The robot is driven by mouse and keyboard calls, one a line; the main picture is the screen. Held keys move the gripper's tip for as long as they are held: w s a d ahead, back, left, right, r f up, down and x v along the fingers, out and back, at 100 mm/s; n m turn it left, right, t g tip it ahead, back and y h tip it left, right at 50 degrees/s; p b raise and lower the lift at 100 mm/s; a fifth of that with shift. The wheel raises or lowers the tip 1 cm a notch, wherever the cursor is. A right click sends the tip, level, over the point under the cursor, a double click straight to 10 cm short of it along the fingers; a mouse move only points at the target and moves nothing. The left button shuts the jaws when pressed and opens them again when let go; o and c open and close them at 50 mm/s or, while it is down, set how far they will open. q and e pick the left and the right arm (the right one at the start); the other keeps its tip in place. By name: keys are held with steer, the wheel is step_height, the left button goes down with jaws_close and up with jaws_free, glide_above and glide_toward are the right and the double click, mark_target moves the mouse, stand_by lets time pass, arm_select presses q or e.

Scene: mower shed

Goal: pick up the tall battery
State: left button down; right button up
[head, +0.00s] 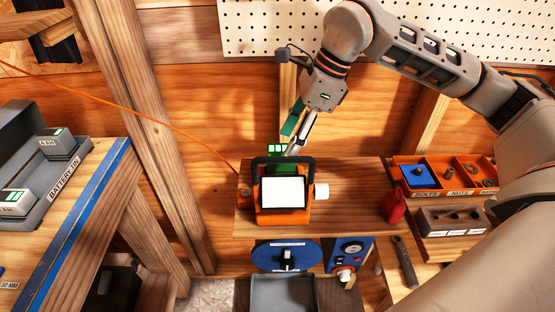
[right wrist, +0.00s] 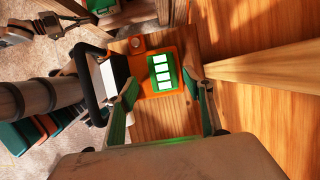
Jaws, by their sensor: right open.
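A green battery (head: 287,169) with a lit top stands in an orange unit (head: 269,218) on the wooden bench. In the right wrist view the same battery (right wrist: 161,73) shows several bright white bars on its top. My right gripper (head: 288,145) is above the back of the unit, reaching down. In the right wrist view its open fingers (right wrist: 165,90) are on either side of the battery, with visible gaps and nothing held. The battery's lower part is hidden in the unit.
The orange unit has a black handle (head: 256,161) and white panel close to the gripper. A red bottle (head: 394,205) and an orange parts tray (head: 437,187) stand to the right. A wooden post (head: 286,95) and wall are behind. Bare bench lies right of the unit.

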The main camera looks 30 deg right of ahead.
mark_target(283, 148)
steer(key=x, duration=0.5)
steer(key=shift+w+d, duration=0.1)
steer(key=shift+w, duration=0.05)
steer(key=c, duration=1.3)
steer(key=shift+r, duration=0.1)
step_height(283, 148, up, 10)
steer(key=shift+f+p, duration=0.1)
steer(key=shift+p, duration=0.2)
